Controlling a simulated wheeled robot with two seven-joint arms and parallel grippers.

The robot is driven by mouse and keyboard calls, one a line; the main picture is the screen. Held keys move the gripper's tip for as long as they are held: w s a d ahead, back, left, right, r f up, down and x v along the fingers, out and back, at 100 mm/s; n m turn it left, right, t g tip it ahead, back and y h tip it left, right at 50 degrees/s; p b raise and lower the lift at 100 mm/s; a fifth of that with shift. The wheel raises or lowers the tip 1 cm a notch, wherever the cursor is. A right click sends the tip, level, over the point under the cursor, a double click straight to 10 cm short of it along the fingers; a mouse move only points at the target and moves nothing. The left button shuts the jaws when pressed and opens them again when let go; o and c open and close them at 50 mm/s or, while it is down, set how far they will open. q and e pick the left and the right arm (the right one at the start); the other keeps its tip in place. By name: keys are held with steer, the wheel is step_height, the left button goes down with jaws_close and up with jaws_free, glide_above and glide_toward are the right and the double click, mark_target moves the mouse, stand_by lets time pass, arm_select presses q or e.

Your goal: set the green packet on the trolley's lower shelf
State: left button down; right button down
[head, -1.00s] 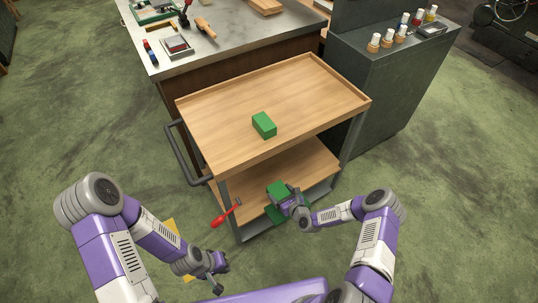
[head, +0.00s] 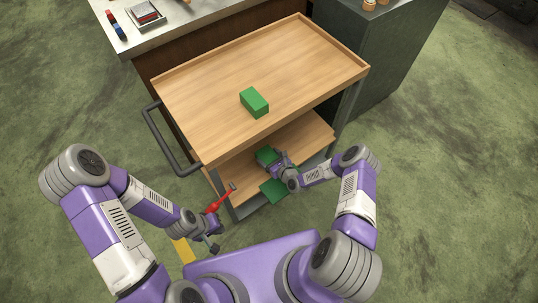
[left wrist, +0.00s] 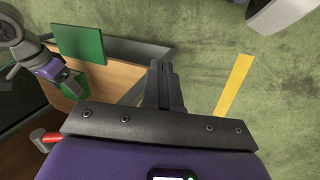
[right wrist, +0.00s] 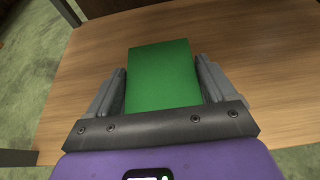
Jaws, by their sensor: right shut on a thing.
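A green block-shaped packet (head: 266,155) is between the fingers of my right gripper (head: 272,163), over the trolley's lower shelf (head: 311,137). The right wrist view shows the packet (right wrist: 162,76) held with wood beneath it; whether it touches the shelf I cannot tell. A second green block (head: 254,102) lies on the trolley's upper shelf (head: 200,97). A flat green piece (head: 273,191) shows at the lower shelf's front edge, also in the left wrist view (left wrist: 78,43). My left gripper (head: 213,246) is shut and empty, in front of the trolley.
A red-handled tool (head: 214,206) lies at the lower shelf's left front, its handle sticking out. The trolley's dark handle (head: 168,145) is on its left side. A workbench (head: 190,22) and a grey cabinet (head: 395,60) stand behind. The floor to the right is clear.

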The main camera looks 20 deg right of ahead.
mark_target(269, 160)
step_height(269, 160, down, 3)
steer(key=shift+w+f+b, duration=0.15)
steer(key=shift+b, duration=0.6)
